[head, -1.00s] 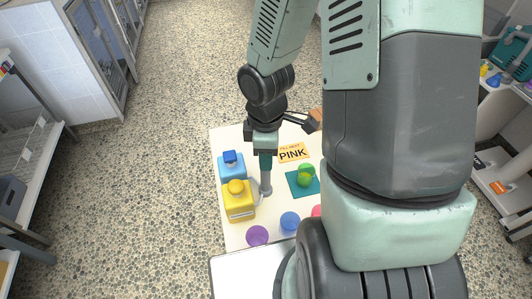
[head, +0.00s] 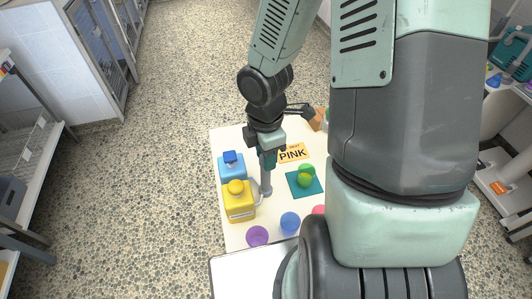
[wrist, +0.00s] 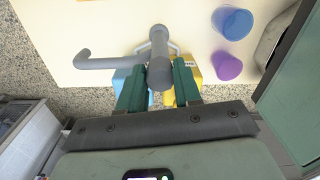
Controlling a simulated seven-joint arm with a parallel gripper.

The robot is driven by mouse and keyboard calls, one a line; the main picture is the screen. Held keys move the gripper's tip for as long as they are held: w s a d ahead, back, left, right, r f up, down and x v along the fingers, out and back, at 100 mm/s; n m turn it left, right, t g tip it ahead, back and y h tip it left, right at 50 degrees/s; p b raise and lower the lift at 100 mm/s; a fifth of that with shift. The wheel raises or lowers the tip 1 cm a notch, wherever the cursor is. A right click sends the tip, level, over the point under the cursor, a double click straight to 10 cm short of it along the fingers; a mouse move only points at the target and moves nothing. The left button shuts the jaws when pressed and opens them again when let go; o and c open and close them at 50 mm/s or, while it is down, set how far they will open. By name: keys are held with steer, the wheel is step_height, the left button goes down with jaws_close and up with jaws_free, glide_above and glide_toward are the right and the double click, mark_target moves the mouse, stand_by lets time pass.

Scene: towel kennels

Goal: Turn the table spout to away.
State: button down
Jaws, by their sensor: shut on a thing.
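The table spout is a grey upright post (head: 266,185) on the white table, beside the yellow jug. In the wrist view the spout (wrist: 105,63) has a pipe running left from its post to a hooked end. My gripper (head: 267,164) is above the post in the head view. In the wrist view my gripper (wrist: 159,84) has its green fingers on either side of the post top and is shut on it. The fingers and hand hide part of the spout in the head view, so its pipe direction is hard to tell there.
A yellow jug (head: 239,207) and a blue jug (head: 232,172) stand left of the spout. A purple cup (head: 257,236) and a blue cup (head: 290,222) stand in front.

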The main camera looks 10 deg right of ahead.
steer(key=c, duration=0.8)
jaws_free()
steer(key=shift+r, duration=5.45)
steer(key=shift+w, duration=0.1)
